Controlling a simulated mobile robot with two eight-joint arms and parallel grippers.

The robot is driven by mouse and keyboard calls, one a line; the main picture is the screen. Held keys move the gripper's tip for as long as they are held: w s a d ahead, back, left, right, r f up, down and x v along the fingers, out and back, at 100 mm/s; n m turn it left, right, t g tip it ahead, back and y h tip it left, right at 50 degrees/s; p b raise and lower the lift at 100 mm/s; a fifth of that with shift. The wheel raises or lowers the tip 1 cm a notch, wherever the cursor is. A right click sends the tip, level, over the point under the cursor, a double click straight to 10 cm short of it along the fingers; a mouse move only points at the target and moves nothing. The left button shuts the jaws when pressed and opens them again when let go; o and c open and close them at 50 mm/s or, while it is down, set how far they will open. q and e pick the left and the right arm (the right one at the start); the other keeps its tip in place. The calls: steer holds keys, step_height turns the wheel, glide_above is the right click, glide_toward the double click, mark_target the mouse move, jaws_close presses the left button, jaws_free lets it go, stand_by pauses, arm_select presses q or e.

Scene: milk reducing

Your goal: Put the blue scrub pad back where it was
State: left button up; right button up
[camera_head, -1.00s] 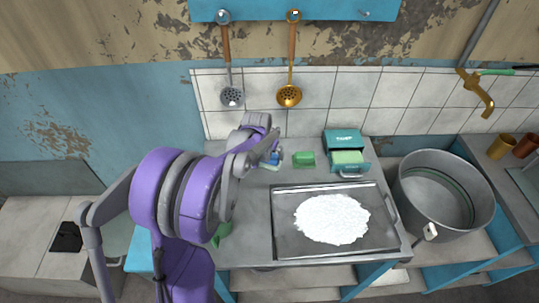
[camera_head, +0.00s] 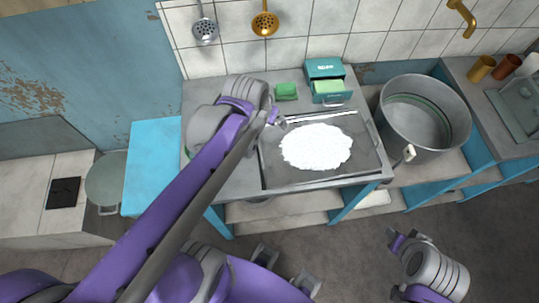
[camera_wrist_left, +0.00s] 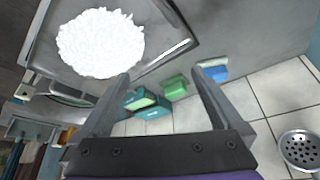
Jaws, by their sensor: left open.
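The blue scrub pad (camera_wrist_left: 213,68), with a pale layer, rests on the metal table (camera_wrist_left: 262,30) close to the tiled wall in the left wrist view. In the head view I cannot make it out; my left arm covers that area. My left gripper (camera_wrist_left: 160,73) is open and empty, its fingers apart. The pad lies just beyond the tip of its right-hand finger, outside the gap. In the head view this gripper (camera_head: 276,119) is over the tray's back left corner. My right gripper (camera_head: 396,238) hangs low at the lower right, over the floor.
A green pad (camera_head: 286,91) lies beside the teal box (camera_head: 325,69), whose open drawer holds another green pad (camera_head: 328,87). The metal tray (camera_head: 367,164) holds white powder (camera_head: 315,147). A large pot (camera_head: 424,112) stands at right. Ladles (camera_head: 264,24) hang on the wall.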

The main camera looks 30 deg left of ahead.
arm_select(q)
steer(key=s+d+f+m, duration=0.1)
steer(key=s+d+f, duration=0.2)
steer(key=s+d, duration=0.3)
steer(key=s, duration=0.3)
steer(key=shift+d+f+m+h, duration=0.3)
steer(key=shift+d+f, duration=0.05)
steer(key=shift+d, duration=0.05)
